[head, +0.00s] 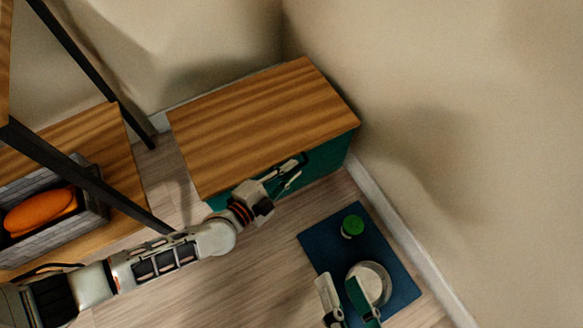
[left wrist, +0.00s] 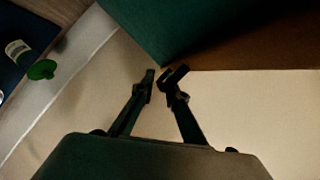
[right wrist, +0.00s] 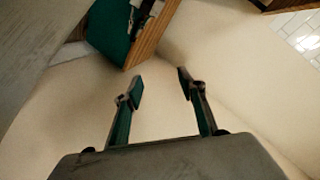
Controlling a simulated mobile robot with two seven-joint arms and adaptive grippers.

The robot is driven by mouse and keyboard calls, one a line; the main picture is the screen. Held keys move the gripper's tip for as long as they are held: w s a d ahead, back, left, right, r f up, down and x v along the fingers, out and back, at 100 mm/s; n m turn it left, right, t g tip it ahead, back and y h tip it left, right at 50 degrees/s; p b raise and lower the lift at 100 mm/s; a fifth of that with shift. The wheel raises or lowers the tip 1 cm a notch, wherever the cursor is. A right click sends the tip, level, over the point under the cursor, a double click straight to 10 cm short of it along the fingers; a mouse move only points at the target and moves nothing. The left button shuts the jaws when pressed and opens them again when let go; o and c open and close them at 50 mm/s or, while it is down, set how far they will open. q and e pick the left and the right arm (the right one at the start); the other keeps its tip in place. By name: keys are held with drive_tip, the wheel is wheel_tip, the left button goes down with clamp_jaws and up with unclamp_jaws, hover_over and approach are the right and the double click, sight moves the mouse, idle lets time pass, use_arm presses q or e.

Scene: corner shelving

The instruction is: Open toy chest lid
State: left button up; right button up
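The toy chest has a striped wooden lid (head: 260,115) and a dark green body (head: 325,157). The lid lies flat and closed. My left gripper (head: 300,169) is at the chest's front, near the lid's front edge. In the left wrist view its fingertips (left wrist: 162,76) are almost together with nothing visible between them, the green body (left wrist: 190,25) and brown lid (left wrist: 260,52) beyond. I cannot tell whether it touches the lid. My right gripper (head: 347,290) is open and empty over the blue mat; the right wrist view shows its parted fingers (right wrist: 160,80) and the lid's edge (right wrist: 152,36).
A blue mat (head: 318,238) on the floor holds a green-capped jar (head: 352,226) and a pale round dish (head: 372,283). A shelf with black posts (head: 95,75) and a grey basket (head: 40,233) with an orange item stand left. Walls are close behind and right of the chest.

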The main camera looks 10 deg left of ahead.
use_arm(q)
drive_tip(key=shift+w+d, duration=0.2)
drive_tip(key=shift+w, duration=0.05)
clamp_jaws()
